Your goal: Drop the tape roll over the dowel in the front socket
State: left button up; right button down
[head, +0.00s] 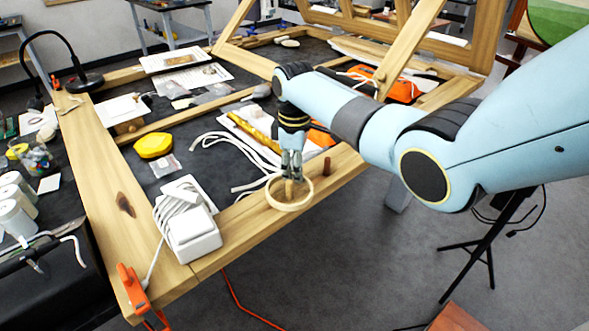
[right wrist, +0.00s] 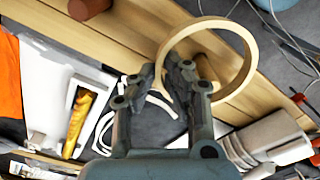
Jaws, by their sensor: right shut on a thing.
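The tape roll is a thin, pale tan ring (head: 289,206), held over the front wooden beam in the head view. My right gripper (head: 291,177) is shut on one side of its band. The ring also fills the upper middle of the right wrist view (right wrist: 247,72), with the fingertips (right wrist: 180,75) at its left side. I cannot make out the socket. My left gripper is not in view.
A white box with cable (head: 194,236) sits on the frame left of the ring. A yellow tape measure (head: 153,145), white cords (head: 232,150) and a gold piece (head: 252,131) lie behind the beam. An orange clamp (head: 131,287) grips the near corner. Open floor lies in front.

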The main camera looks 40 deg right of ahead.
jog(key=shift+f, duration=0.55)
jog(key=c, duration=1.4)
grip_release()
jog(key=shift+r, duration=0.3)
notch_tip(320, 180, up, 13)
jog(key=shift+f, duration=0.15)
